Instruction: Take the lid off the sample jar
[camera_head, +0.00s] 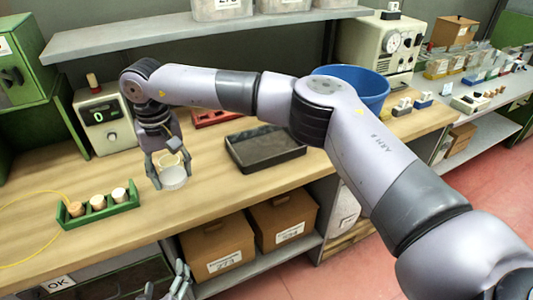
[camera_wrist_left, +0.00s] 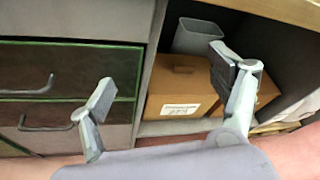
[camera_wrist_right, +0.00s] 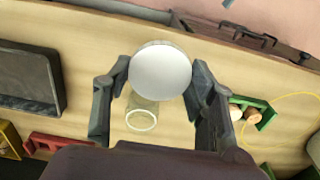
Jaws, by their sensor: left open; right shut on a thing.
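My right gripper (camera_wrist_right: 160,85) is shut on the lid, a round white disc (camera_wrist_right: 160,70) between its fingertips. The lid also shows pale in the head view (camera_head: 174,180). A translucent jar with a pale ring (camera_wrist_right: 141,120) is partly hidden behind the lid, and it shows as a yellowish shape between the fingers in the head view (camera_head: 169,160). I cannot tell how wide a gap lies between lid and jar. My left gripper (camera_wrist_left: 165,85) is open and empty in front of the bench, low in the head view (camera_head: 168,287).
A green rack (camera_head: 100,213) with several corks stands left of the jar, beside a yellow cable. A black tray (camera_head: 262,148) lies to the right. A device with a display (camera_head: 105,118) stands behind. Cardboard boxes (camera_head: 217,250) sit below the bench.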

